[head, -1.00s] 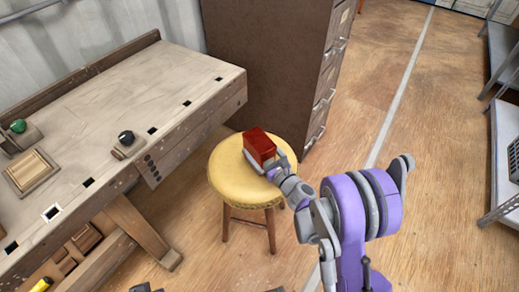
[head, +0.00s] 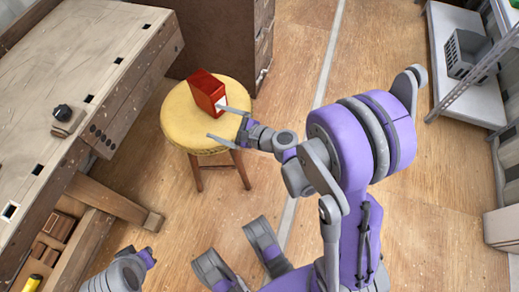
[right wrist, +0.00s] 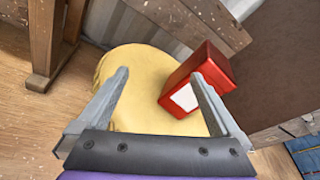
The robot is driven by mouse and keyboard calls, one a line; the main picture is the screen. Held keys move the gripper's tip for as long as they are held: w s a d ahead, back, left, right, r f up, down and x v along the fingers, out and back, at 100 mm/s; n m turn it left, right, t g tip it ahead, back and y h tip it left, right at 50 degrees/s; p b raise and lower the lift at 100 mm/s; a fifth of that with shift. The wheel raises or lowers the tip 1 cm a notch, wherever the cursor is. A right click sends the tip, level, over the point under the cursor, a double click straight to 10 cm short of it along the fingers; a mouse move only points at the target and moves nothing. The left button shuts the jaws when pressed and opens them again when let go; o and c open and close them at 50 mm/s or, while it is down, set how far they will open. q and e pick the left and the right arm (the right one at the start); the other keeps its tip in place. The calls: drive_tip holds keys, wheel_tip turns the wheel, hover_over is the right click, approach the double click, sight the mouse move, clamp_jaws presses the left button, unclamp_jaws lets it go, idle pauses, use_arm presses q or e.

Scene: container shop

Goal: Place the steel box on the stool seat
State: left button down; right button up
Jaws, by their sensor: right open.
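The steel box (head: 206,92) is a red box with a pale face, standing on the round yellow stool seat (head: 190,130), toward its far right side. In the right wrist view the box (right wrist: 208,68) sits on the right part of the seat (right wrist: 142,85), its pale face toward me. My right gripper (head: 216,122) is open and empty at the right edge of the seat, its fingers pointing at the stool. One finger overlaps the box's lower edge in view; I cannot tell if they touch.
A wooden workbench (head: 60,75) stands left of the stool, with a small dark-knobbed block (head: 63,117) on top. A brown cabinet (head: 215,35) stands behind. A metal shelf (head: 450,85) with a grey crate (head: 466,55) is at far right. The floor between is clear.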

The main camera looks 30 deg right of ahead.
drive_tip(key=s+a+n+g+h, duration=0.1)
drive_tip(key=s+a+n+g, duration=0.15)
drive_tip(key=s+n, duration=0.35)
drive_tip(key=s+a+n+g+h, duration=0.15)
drive_tip(key=s+n+g, duration=0.25)
drive_tip(key=n, duration=0.4)
drive_tip(key=s+d+n+g+h, duration=0.3)
drive_tip(key=s+d+n+h, duration=0.1)
drive_tip(key=s+n, duration=0.6)
drive_tip(key=shift+s+d, duration=0.8)
drive_tip(key=shift+h, duration=0.25)
